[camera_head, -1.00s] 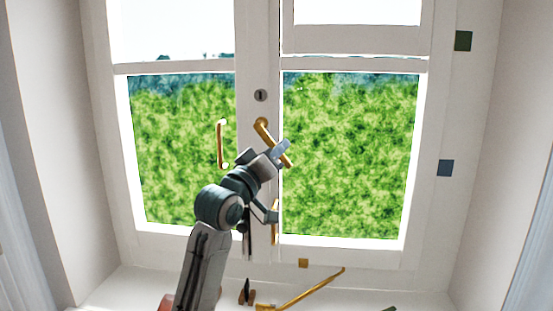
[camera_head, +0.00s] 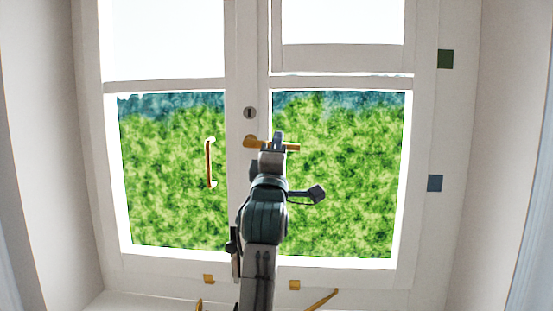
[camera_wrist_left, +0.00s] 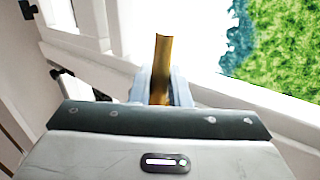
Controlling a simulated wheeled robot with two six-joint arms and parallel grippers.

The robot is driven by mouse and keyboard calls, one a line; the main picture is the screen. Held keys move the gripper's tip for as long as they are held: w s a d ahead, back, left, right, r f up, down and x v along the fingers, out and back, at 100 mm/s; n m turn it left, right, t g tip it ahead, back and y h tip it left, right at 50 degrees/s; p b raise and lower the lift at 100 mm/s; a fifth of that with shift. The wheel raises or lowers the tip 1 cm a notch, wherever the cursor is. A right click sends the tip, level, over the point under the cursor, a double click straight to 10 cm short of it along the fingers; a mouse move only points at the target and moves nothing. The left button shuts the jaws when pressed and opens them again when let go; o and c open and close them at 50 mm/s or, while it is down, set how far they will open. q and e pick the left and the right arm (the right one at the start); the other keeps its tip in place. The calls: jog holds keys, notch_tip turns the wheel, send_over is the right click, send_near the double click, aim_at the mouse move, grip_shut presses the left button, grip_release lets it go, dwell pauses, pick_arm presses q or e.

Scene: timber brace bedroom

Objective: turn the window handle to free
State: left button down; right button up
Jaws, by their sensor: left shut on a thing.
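The brass window handle (camera_head: 292,147) is on the middle stile of the window, its round pivot end at left and its lever pointing right, about level. My left gripper (camera_head: 278,142) reaches up from below and is shut on the lever. In the left wrist view the brass lever (camera_wrist_left: 162,62) stands between the two grey fingers of my left gripper (camera_wrist_left: 160,88). The middle of the lever is partly hidden by the gripper in the head view. My right gripper is not in view.
A vertical brass pull bar (camera_head: 209,163) is on the left pane. A round keyhole plate (camera_head: 249,113) is above the handle. A brass stay bar (camera_head: 322,299) lies low near the sill.

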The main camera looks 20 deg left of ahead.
pick_arm(q)
jog(key=shift+r+n+y, duration=0.15)
jog(key=shift+n+y, duration=0.45)
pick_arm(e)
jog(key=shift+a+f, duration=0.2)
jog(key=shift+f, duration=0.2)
pick_arm(q)
jog(key=shift+r+n, duration=0.15)
jog(key=shift+n, duration=0.15)
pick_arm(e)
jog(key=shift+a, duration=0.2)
pick_arm(q)
jog(key=c, duration=1.5)
grip_release()
jog(key=shift+o, duration=0.2)
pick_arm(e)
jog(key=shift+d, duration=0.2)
